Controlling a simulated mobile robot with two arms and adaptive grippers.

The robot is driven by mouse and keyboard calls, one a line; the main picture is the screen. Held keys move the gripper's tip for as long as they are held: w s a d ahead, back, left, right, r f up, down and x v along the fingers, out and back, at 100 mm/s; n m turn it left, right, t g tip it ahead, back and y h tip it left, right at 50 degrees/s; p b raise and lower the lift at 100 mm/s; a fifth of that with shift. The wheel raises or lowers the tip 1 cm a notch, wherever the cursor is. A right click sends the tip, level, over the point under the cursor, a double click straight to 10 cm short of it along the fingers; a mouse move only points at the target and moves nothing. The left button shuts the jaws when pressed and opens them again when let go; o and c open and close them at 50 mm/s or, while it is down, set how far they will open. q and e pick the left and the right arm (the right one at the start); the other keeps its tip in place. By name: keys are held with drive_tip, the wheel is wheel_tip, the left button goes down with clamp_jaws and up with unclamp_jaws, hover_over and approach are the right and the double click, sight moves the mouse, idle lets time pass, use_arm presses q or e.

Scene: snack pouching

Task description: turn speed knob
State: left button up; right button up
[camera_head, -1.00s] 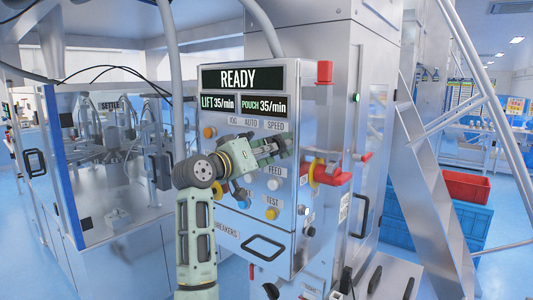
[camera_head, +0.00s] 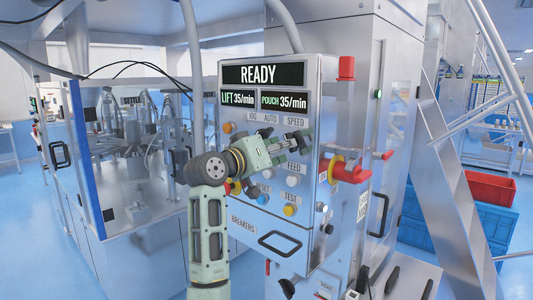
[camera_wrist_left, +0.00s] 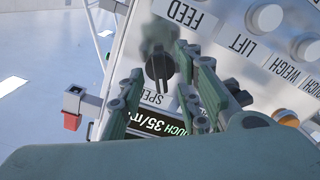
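My left gripper (camera_head: 298,142) reaches across the control panel (camera_head: 258,216) from the left. In the left wrist view the gripper (camera_wrist_left: 160,75) is open, with its fingers apart on either side of the knob. I cannot tell whether either finger touches it. The display (camera_head: 262,75) reads READY, LIFT 35/min and POUCH 35/min. My right gripper is out of view.
A red-handled switch (camera_head: 345,170) juts out at the panel's right side. A glass-walled machine (camera_head: 130,165) stands left; a red crate (camera_head: 490,187) sits on blue ones at right.

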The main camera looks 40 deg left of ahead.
use_arm(q)
drive_tip(key=s, duration=1)
drive_tip(key=shift+a, duration=0.4)
